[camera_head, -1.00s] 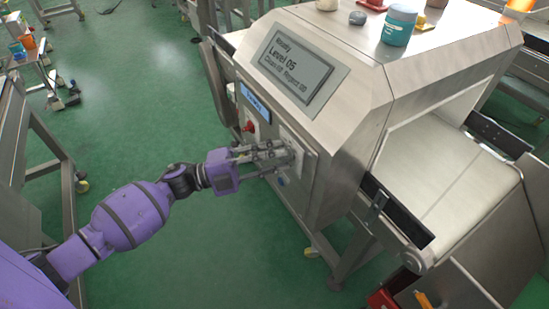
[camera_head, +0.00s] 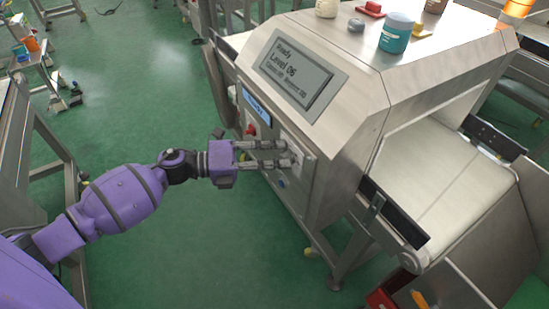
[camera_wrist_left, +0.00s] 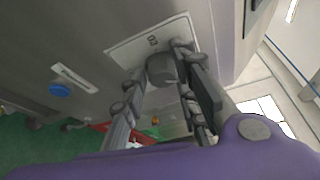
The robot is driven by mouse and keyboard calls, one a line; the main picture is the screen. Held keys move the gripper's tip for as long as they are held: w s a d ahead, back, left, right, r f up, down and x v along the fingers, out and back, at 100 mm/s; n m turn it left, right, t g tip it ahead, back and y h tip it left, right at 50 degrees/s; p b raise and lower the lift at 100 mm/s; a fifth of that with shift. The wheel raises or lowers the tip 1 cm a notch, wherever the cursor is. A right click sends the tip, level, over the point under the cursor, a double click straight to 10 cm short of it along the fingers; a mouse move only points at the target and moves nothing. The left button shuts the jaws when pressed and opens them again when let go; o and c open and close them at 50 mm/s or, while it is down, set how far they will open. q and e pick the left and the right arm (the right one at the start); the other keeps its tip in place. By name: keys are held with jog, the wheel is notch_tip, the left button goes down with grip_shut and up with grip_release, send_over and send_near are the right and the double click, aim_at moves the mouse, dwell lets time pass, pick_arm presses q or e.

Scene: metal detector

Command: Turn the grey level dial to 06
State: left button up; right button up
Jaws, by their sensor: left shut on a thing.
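The grey level dial (camera_wrist_left: 162,68) sits on a pale plate (camera_wrist_left: 125,45) on the machine's side panel. In the left wrist view it is between the two fingers of my left gripper (camera_wrist_left: 160,80), which is shut on it. In the head view my left gripper (camera_head: 285,154) reaches the panel from the left, and its fingers mostly hide the dial. The machine's display (camera_head: 295,72) reads "Ready" and "Level 06", with a smaller, blurred line of counts below. My right gripper is not in view.
A red button (camera_head: 251,129) and a blue label (camera_head: 256,104) are on the same panel. A blue button (camera_wrist_left: 59,90) is beside the dial plate. A teal jar (camera_head: 397,33) and other small items stand on top. A conveyor belt (camera_head: 455,185) runs out at the right.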

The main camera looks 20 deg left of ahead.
pick_arm(q)
jog(key=shift+s+f, duration=0.25)
jog(key=shift+f, duration=0.25)
jog(key=o, duration=1)
jog(key=shift+w, duration=0.1)
jog(key=shift+r, duration=0.1)
jog(key=shift+w+r, duration=0.1)
jog(key=shift+r, duration=0.05)
jog(key=v, duration=1.2)
